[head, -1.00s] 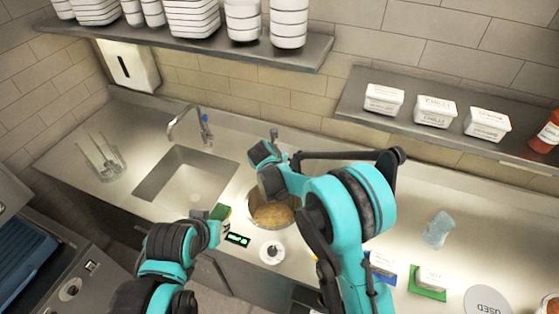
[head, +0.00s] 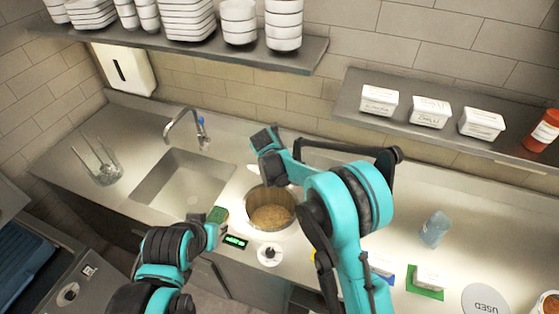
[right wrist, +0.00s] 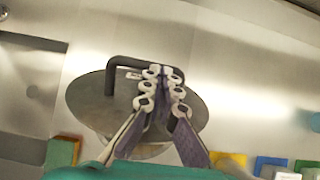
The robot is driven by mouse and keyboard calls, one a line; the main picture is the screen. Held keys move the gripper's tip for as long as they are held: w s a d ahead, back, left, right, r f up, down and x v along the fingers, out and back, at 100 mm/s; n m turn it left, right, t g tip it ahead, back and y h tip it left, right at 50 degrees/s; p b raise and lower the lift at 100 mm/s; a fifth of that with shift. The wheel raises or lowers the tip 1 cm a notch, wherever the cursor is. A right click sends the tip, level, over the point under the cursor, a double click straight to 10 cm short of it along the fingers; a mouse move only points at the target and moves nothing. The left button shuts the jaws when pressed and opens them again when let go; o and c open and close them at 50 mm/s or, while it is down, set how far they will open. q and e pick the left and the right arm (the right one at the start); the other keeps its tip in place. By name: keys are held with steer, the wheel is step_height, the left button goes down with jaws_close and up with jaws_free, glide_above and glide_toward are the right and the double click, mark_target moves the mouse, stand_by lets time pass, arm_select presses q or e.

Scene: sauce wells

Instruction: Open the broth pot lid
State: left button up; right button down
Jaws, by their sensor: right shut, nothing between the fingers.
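The broth pot (head: 271,213) is sunk in the counter, and tan broth shows through its open mouth in the head view. In the right wrist view the round grey lid (right wrist: 88,103) with its dark bar handle (right wrist: 110,76) lies behind my fingers, and a little tan shows below its edge. In the head view I cannot make out the lid clearly behind my right arm. My right gripper (right wrist: 164,76) is shut and empty, its fingertips overlapping the handle in that view; I cannot tell whether they touch. My left gripper (head: 213,230) is low, left of the pot; its fingers are unclear.
A sink (head: 186,182) with a tap (head: 186,122) is left of the pot. A green sponge (head: 217,214), a lit display (head: 235,242) and a white knob (head: 270,254) sit close by. A blue bottle (head: 434,229) stands at right. Shelves (head: 420,121) hang above.

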steer(key=w+d+b, duration=0.2)
steer(key=w+d, duration=0.1)
steer(key=w, duration=0.8)
steer(key=shift+d+f, duration=0.15)
steer(key=shift+d, duration=0.15)
